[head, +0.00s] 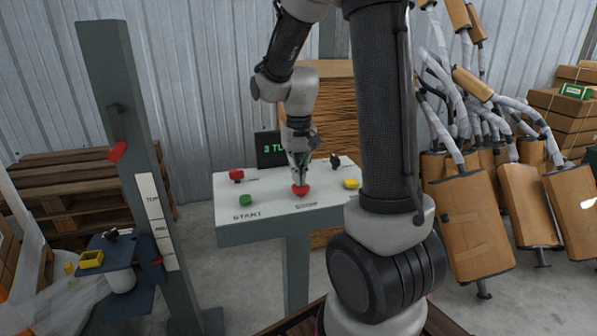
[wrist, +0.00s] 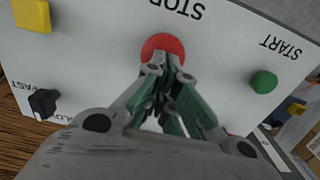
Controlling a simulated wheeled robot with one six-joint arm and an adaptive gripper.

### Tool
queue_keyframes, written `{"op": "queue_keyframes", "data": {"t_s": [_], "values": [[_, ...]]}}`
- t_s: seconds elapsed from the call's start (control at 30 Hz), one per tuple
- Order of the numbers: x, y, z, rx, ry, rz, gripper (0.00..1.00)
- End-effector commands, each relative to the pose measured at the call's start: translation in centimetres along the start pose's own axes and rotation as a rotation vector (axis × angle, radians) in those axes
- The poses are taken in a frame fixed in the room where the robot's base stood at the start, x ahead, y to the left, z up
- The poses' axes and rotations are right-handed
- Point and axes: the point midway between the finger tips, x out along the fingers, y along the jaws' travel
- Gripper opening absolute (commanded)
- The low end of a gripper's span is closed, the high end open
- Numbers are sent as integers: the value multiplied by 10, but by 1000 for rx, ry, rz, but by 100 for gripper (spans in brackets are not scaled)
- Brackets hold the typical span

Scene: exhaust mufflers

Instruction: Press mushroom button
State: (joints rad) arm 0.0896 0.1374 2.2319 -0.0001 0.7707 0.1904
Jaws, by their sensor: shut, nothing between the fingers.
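The red mushroom button (head: 300,190) sits near the front edge of a white-topped control panel (head: 270,211), in the middle. In the wrist view the red button (wrist: 162,44) lies under the word STOP. My gripper (head: 300,179) is shut and points down at the red button, with nothing in it. In the wrist view the fingertips (wrist: 165,60) overlap the button's lower edge and hide part of it. They are at or just above its top; I cannot tell whether they touch.
A green button (head: 245,200) is left of the red one, a yellow button (head: 351,184) right. Another red control (head: 236,175), a black knob (head: 335,160) and a dark display (head: 270,149) are further back. A grey post (head: 130,150) stands left; wrapped mufflers (head: 470,220) stand right.

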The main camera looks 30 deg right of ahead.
Motion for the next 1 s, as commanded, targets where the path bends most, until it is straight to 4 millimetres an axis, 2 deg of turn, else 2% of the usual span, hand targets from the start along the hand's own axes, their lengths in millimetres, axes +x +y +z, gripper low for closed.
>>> {"op": "queue_keyframes", "data": {"t_s": [0.1, 0.47, 0.57, 0.67, 1.0], "values": [[12, 0, 1, 0, -3, 0, 0], [10, 0, 2, 2, -9, 0, 0], [-1, 0, 0, 1, -6, 0, 0], [-21, 0, -6, 0, 3, -1, 0], [-101, 0, -9, -2, 11, -1, 0]]}}
